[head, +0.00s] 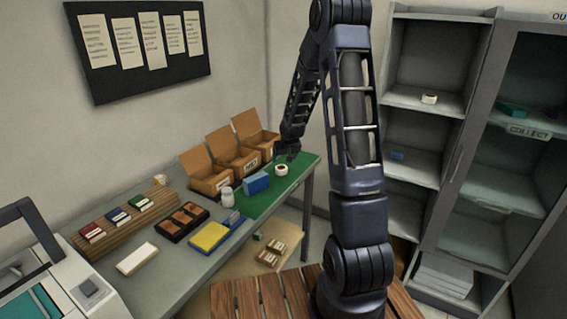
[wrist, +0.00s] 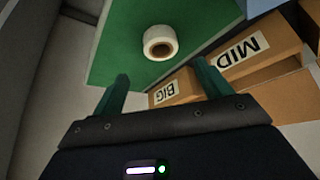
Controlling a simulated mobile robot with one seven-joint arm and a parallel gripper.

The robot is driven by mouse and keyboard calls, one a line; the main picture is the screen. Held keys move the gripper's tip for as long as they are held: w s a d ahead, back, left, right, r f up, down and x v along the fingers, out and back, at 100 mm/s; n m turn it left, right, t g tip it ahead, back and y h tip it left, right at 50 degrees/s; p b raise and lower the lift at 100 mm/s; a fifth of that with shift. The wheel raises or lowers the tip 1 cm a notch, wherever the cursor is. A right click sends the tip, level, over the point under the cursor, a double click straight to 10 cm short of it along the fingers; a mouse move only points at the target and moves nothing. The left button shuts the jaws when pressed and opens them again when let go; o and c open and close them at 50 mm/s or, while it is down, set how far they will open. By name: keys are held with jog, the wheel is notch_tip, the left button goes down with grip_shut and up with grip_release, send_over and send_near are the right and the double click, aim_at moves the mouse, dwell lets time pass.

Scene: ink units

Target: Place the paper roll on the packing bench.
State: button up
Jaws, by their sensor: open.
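A white paper roll (head: 281,173) with a dark centre hole rests on the green mat (head: 262,203) at the far end of the packing bench (head: 178,283). In the wrist view the paper roll (wrist: 158,33) sits on the green surface, beyond the fingertips and apart from them. My gripper (head: 288,155) hangs by the far end of the bench, close to the roll. In the wrist view my gripper (wrist: 162,84) has its two green fingers spread wide with nothing between them.
Open cardboard boxes (head: 239,160) stand along the wall behind the roll. Shelves (head: 415,170) at right hold another white roll (head: 429,98). A wooden slatted surface (head: 263,299) is in front.

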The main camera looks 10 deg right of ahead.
jog(key=s+d+r, duration=0.1)
jog(key=s+r, duration=2.2)
jog(key=s, duration=0.8)
jog(key=s+r+g, duration=0.1)
jog(key=s+r, duration=0.1)
jog(key=s, duration=0.8)
jog(key=shift+s+r, duration=0.3)
jog(key=shift+s, duration=0.05)
